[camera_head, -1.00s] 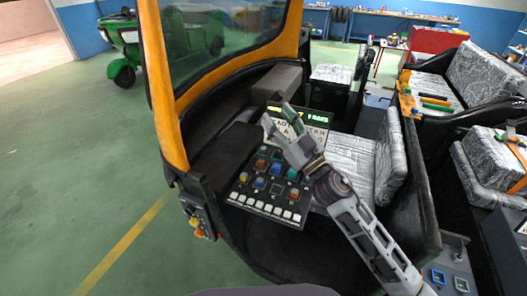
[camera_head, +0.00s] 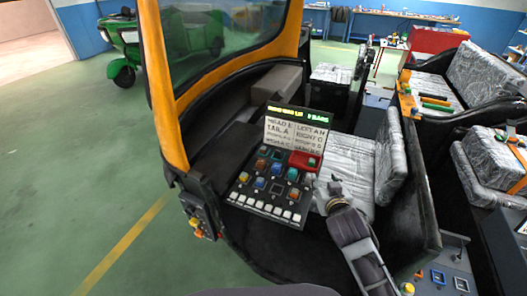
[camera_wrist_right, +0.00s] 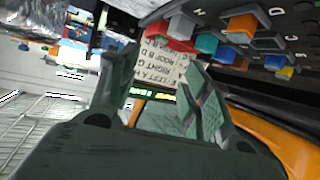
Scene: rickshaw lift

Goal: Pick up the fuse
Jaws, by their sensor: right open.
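I cannot tell for sure which thing is the fuse. The black control panel (camera_head: 262,190) in the vehicle's cab carries several coloured blocks, among them a larger red block (camera_head: 305,160) at its upper right. My right gripper (camera_head: 328,186) is just to the right of the panel, near the seat, apart from the red block. In the right wrist view the two dark fingers (camera_wrist_right: 160,95) stand apart, with nothing held. Beyond them show the white lettered sign (camera_wrist_right: 167,64) and coloured blocks, including an orange one (camera_wrist_right: 243,24). My left gripper is not in view.
The silver-patterned seat (camera_head: 345,160) and its backrest lie right of the panel. The orange windscreen frame (camera_head: 165,90) stands at the left. Yellow, orange and green cylinders (camera_head: 435,102) lie on a shelf at the right. Open green floor is at the left.

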